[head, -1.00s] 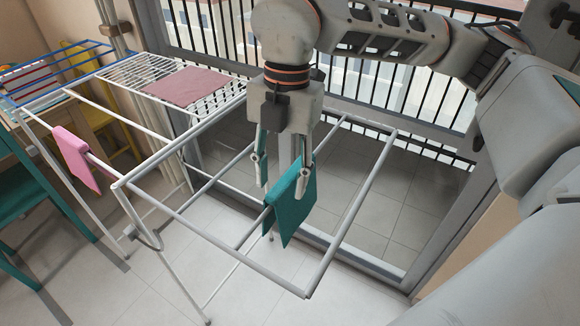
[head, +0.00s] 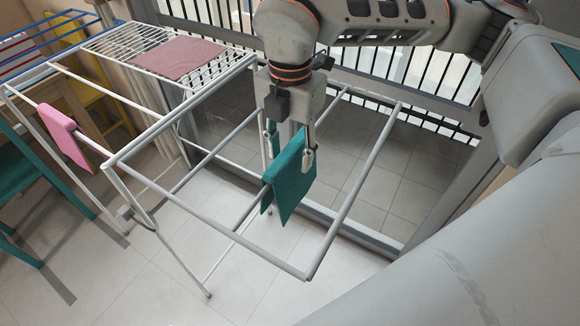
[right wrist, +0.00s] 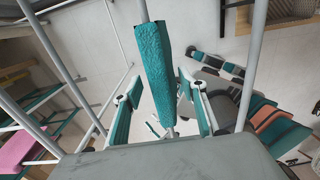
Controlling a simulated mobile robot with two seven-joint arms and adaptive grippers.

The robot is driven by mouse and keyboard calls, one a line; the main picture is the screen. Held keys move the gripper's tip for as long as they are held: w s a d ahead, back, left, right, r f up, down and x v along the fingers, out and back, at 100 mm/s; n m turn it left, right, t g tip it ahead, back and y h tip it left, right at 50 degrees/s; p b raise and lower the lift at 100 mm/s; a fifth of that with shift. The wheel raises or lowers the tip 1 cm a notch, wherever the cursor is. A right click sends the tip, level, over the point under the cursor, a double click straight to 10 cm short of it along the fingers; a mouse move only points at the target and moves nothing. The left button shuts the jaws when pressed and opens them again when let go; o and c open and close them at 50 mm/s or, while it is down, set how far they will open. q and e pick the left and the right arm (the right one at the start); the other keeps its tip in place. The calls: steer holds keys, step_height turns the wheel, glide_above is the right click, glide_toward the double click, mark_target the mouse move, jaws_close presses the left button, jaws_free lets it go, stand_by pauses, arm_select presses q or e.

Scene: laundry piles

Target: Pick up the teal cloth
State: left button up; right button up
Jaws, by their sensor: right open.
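The teal cloth (head: 289,178) hangs folded over a bar of the white drying rack (head: 210,248). My right gripper (head: 290,150) is open and points down at the cloth from above, with one finger on each side of its upper part. In the right wrist view the cloth (right wrist: 155,65) shows as a narrow strip along the bar, between the two open fingers (right wrist: 163,110) with gaps beside it. I cannot tell whether a finger touches it. My left gripper is not in view.
A pink cloth (head: 62,134) hangs on the rack's left bar. A mauve cloth (head: 178,57) lies flat on the rack's wire shelf at the back. A teal chair (head: 25,180) stands at the left. A barred railing (head: 440,88) is behind the rack.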

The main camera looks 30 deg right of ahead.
jaws_close()
steer(key=shift+r, duration=0.1)
